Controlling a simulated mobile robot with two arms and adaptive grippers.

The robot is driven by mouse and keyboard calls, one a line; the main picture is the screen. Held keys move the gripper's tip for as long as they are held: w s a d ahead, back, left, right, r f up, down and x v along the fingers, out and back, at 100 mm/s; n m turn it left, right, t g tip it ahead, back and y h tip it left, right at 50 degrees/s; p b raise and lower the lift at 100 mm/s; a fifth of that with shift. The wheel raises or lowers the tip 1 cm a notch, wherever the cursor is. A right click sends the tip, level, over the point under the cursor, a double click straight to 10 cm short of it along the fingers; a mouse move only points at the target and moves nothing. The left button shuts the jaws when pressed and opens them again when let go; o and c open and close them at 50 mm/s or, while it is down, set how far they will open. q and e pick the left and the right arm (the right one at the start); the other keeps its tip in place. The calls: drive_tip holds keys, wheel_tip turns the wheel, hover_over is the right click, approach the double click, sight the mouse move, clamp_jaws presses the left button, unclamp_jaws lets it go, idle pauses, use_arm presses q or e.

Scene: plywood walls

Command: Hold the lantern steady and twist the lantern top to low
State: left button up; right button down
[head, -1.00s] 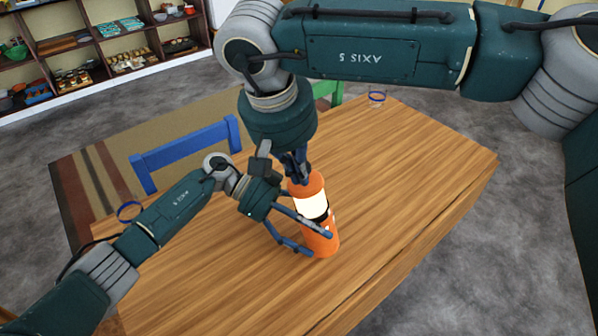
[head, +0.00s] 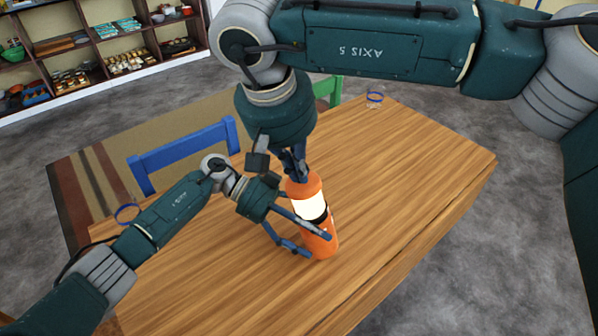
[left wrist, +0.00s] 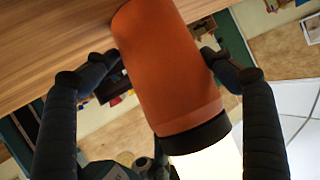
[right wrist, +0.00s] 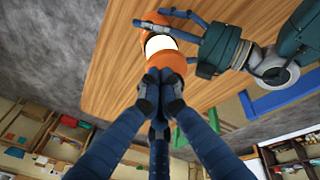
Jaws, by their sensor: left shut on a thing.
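The orange lantern (head: 318,243) stands upright on the table, with a glowing white band, a dark ring below it and an orange lantern top (head: 303,187). My left gripper (head: 318,243) is shut around the lower orange body, which the left wrist view shows between its fingers (left wrist: 165,75). My right gripper (head: 298,175) points down from above, its fingertips drawn together at the lantern top. In the right wrist view the fingertips (right wrist: 160,78) meet at the orange top (right wrist: 176,63); whether they pinch a part of it is hidden.
The wooden table (head: 400,170) is clear to the right of the lantern. A glass with a blue band (head: 375,97) stands at the far edge, and a blue ring shape (head: 127,214) at the left. A blue chair (head: 185,150) and green chair (head: 328,90) stand behind.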

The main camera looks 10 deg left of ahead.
use_arm(q)
drive_tip(key=shift+s+f, duration=0.15)
drive_tip(key=shift+f, duration=0.2)
use_arm(e)
drive_tip(key=r, duration=0.2)
drive_tip(key=a+r, duration=0.1)
drive_tip(key=r, duration=0.1)
drive_tip(key=shift+a+r, duration=0.1)
drive_tip(key=shift+r, duration=0.15)
drive_tip(key=shift+s, duration=0.1)
drive_tip(key=d+v, duration=0.1)
drive_tip(key=v, duration=0.5)
drive_tip(key=shift+a, duration=0.5)
use_arm(q)
drive_tip(key=o, duration=1.4)
drive_tip(key=shift+o, duration=0.8)
drive_tip(key=shift+r, duration=0.1)
drive_tip(key=shift+w, duration=0.2)
